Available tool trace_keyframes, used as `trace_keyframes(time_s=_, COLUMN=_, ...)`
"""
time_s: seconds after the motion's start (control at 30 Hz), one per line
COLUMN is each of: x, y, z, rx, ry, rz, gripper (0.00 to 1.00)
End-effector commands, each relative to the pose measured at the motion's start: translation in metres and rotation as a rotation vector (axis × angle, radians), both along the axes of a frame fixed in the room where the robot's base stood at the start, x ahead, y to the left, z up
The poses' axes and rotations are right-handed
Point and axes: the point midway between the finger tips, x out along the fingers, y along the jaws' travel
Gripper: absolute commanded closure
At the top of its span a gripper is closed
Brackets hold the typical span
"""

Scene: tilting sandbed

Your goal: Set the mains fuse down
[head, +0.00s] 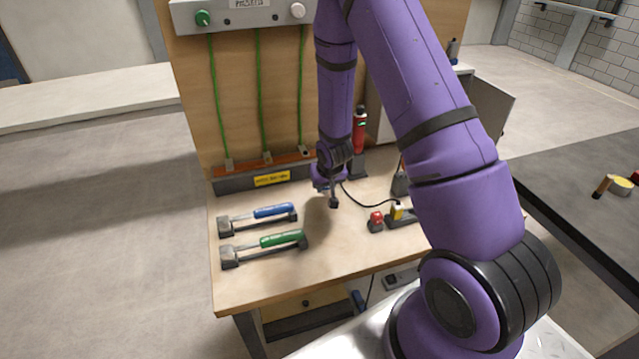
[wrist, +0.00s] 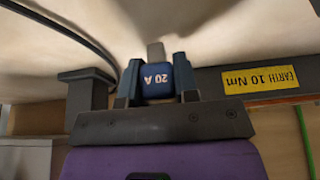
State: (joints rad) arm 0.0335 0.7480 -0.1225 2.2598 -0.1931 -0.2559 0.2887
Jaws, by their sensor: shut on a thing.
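The mains fuse (wrist: 157,80) is a blue block marked "20 A" with a grey metal end, seen in the wrist view between my fingers. My gripper (wrist: 157,72) is shut on it, one dark finger on each side. In the head view my gripper (head: 332,190) points down over the middle of the wooden bench (head: 290,272), and the fuse shows there as a small dark block (head: 333,203). A soft shadow lies on the bench near it. I cannot tell whether the fuse touches the bench.
Blue-handled (head: 273,211) and green-handled (head: 282,239) tools rest on holders at left. A red button (head: 376,221) and a yellow-topped item (head: 397,211) stand at right, with a black cable (head: 362,203) nearby. A dark rail with a yellow label (head: 272,179) is behind. The bench front is clear.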

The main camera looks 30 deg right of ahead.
Motion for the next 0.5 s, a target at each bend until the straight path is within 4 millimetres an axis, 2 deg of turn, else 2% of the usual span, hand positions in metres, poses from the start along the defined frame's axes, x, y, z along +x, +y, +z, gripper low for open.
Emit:
trace_keyframes(time_s=0.13, x=-0.0060, y=-0.0024, z=-0.0131, rx=0.000, ry=-0.001, rz=-0.001, gripper=0.99)
trace_keyframes(time_s=0.5, x=-0.0066, y=-0.0027, z=-0.0163, rx=0.000, ry=-0.002, rz=-0.001, gripper=0.99)
